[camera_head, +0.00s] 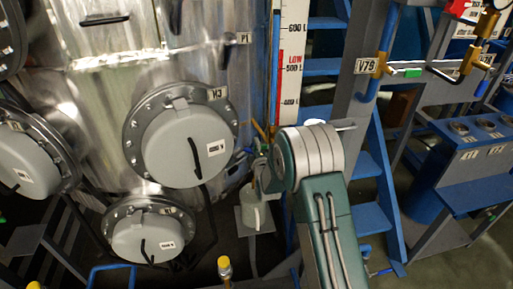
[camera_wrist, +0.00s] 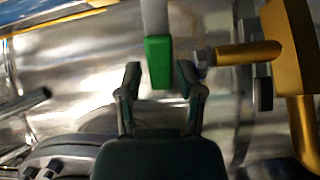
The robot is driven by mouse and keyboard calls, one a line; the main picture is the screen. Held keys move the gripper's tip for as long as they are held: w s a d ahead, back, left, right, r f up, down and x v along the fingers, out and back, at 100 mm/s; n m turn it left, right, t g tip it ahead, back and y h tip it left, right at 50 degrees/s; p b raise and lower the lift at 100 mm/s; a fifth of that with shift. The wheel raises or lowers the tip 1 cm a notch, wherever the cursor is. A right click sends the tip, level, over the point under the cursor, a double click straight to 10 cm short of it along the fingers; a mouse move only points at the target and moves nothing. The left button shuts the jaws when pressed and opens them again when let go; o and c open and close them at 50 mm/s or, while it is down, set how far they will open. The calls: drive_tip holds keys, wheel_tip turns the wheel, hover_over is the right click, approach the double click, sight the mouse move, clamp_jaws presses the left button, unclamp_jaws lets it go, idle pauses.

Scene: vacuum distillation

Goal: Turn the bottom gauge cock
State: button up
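The gauge cock's handle, a pale lever with a green end (camera_wrist: 158,62), hangs down at the top middle of the wrist view. It is beside a brass fitting (camera_wrist: 248,53) with a grey nut. My gripper (camera_wrist: 159,82) is open, one finger on each side of the green end in the picture. Gaps show on both sides, and I cannot tell how deep the handle lies between the fingers. In the head view my gripper is mostly hidden by my green and grey arm, near the foot of the level gauge (camera_head: 290,70). The cock is not clear there.
The shiny steel tank (camera_head: 110,75) with round grey hatches, one marked M3 (camera_head: 180,150), fills the left. A brass vertical pipe (camera_wrist: 305,135) is close right of my gripper. Blue stairs (camera_head: 370,165) and valve V79 (camera_head: 380,66) stand to the right.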

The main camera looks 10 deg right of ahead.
sight(263, 145)
drive_tip(key=shift+f, duration=0.2)
